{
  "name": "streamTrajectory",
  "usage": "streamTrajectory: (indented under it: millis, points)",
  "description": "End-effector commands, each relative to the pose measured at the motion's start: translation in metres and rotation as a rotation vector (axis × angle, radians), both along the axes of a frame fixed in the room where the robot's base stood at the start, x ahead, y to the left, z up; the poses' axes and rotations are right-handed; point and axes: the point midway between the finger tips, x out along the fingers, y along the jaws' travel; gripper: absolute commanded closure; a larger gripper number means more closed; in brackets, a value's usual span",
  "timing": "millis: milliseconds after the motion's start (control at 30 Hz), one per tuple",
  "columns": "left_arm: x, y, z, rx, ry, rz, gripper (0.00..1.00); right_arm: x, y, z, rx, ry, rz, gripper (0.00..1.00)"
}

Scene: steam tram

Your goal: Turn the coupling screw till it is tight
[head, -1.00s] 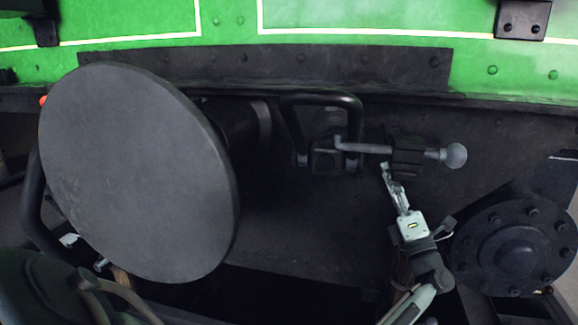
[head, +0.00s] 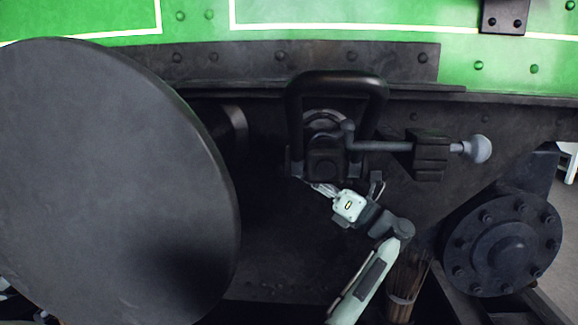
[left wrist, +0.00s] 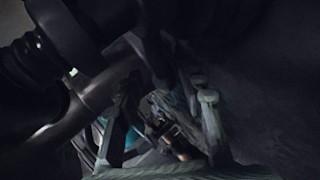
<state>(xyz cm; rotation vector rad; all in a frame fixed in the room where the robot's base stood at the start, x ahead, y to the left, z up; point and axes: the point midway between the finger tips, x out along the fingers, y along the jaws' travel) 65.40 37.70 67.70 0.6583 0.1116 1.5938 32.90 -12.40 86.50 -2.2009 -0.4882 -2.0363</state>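The coupling hangs on the dark beam in the head view. Its black loop (head: 337,83) arches over a dark central block (head: 325,158). A grey rod (head: 382,146) runs right from there through a dark block (head: 430,156) to a pale round knob (head: 479,149).
A big round buffer plate (head: 110,180) fills the left of the head view. A bolted round flange (head: 505,245) stands at lower right. The green tram body (head: 350,52) runs along the top.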

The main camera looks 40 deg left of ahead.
Motion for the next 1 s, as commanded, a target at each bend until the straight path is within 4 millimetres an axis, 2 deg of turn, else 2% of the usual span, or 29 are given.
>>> streamTrajectory:
  millis: [100,233,400,633,933,1000]
  points:
    - [0.000,0.019,0.007,0.003,-0.001,0.003,0.61,0.000,0.000,0.000,-0.004,-0.006,-0.001,0.40]
    - [0.000,0.033,0.012,0.002,-0.002,0.002,0.61,0.000,0.001,0.000,-0.006,-0.008,-0.001,0.40]
    - [0.000,0.041,0.015,0.000,-0.001,0.000,0.61,0.000,0.001,0.000,-0.008,-0.008,-0.001,0.40]
    - [0.000,0.041,0.015,0.000,0.000,0.000,0.63,0.001,0.001,0.000,-0.008,-0.007,-0.001,0.40]
    - [0.000,0.041,0.015,0.000,0.001,0.000,1.00,0.001,0.001,0.000,-0.008,-0.008,-0.002,0.40]
    - [0.000,0.041,0.014,-0.001,0.001,0.001,1.00,0.001,0.001,0.000,-0.008,-0.008,-0.002,0.40]
